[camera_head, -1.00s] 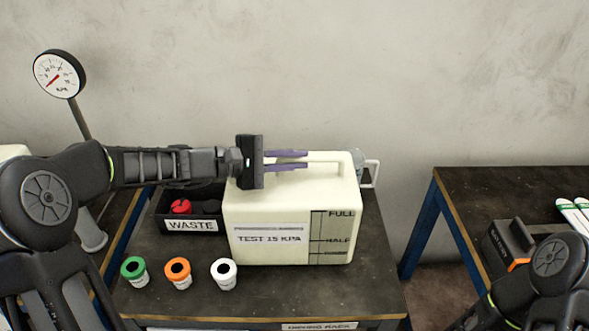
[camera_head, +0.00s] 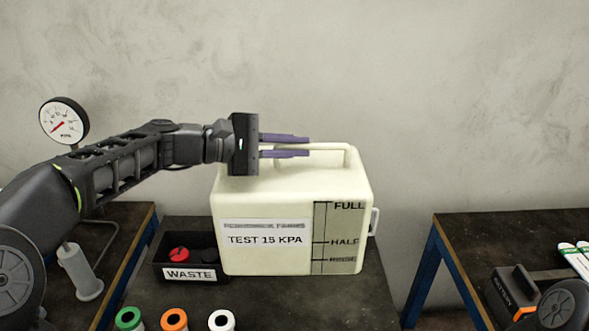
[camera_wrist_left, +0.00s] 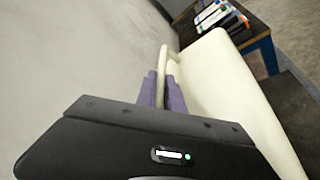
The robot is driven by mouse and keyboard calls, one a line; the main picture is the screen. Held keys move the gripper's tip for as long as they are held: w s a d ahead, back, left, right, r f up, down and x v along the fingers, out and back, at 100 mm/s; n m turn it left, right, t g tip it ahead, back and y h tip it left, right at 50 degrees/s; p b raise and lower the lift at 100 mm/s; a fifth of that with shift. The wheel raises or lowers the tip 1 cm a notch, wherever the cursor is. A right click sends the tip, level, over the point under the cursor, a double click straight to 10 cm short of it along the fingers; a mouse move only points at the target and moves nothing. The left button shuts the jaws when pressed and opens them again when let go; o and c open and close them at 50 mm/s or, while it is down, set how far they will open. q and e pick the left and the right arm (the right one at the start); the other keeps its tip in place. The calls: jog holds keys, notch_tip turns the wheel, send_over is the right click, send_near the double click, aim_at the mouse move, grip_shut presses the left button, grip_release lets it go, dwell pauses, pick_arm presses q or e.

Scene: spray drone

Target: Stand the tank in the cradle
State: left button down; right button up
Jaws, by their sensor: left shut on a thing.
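The cream tank (camera_head: 290,190) is upright in the head view, with a "TEST 15 KPA" label and level marks on its front. My left gripper (camera_head: 306,147) is shut on the tank's top handle, one purple finger on each side of the bar. The wrist view also shows the fingers (camera_wrist_left: 161,92) around the handle, with the tank (camera_wrist_left: 225,90) below and to the right. The tank appears raised above the dark table; its underside is hidden. I see no cradle that I can make out. My right gripper is not in view.
A black WASTE bin (camera_head: 190,275) with red and dark caps stands left of the tank. Green (camera_head: 129,318), orange (camera_head: 174,319) and white (camera_head: 221,320) ringed cups line the table front. A pressure gauge (camera_head: 64,120) stands left. A second table (camera_head: 500,225) is at right, across a gap.

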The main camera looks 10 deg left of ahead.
pick_arm(q)
jog(key=shift+r, duration=1.35)
jog(key=shift+f, duration=0.1)
